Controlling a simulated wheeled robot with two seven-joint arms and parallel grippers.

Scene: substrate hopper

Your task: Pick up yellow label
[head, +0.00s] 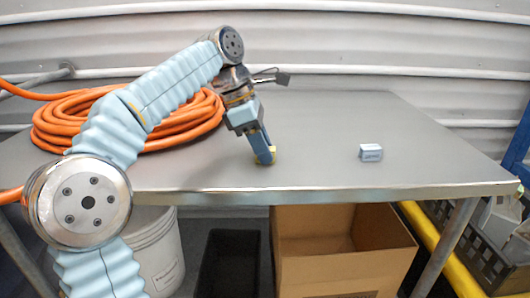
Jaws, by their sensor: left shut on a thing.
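The yellow label (272,150) shows as a small yellow patch at the fingertips of my left gripper (265,156). The gripper points down, just above or at the steel table top near its front edge, and is shut on the label. The fingers hide most of the label. I cannot tell whether the label touches the table. My right gripper is not in view.
A small grey-white block (371,153) with print sits on the table (330,120) to the right. A coiled orange hose (190,125) lies behind my left arm. Below are an open cardboard box (340,268), a black bin (230,262) and a white bucket (158,250).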

